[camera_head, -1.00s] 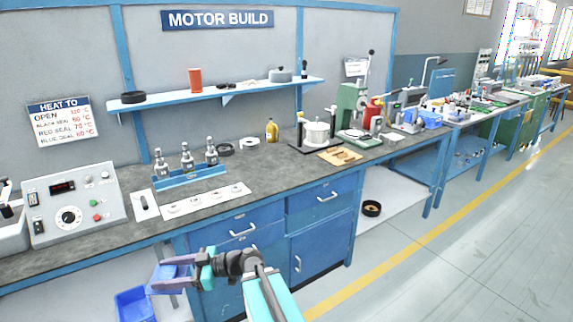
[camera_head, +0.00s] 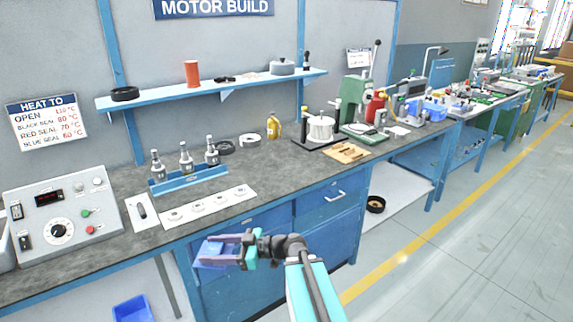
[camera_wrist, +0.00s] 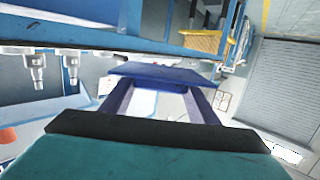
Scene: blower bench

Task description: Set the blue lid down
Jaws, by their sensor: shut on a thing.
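The blue lid (camera_head: 214,254) is a flat plate held between the fingers of my gripper (camera_head: 226,250). In the head view it is in front of the bench's blue drawers, below the worktop edge, and the fingers partly cover it. In the wrist view the lid (camera_wrist: 160,74) spans the ends of the two fingers (camera_wrist: 160,100), which are shut on it. I cannot tell from the head view how far the lid is from the drawer fronts.
The worktop (camera_head: 115,245) has bare grey patches. On it are a control box (camera_head: 62,220), a blue rack of fittings (camera_head: 188,179), a white strip of parts (camera_head: 208,206) and a white pot (camera_head: 320,127). A blue bin (camera_head: 132,310) is low at the left. Open floor lies right.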

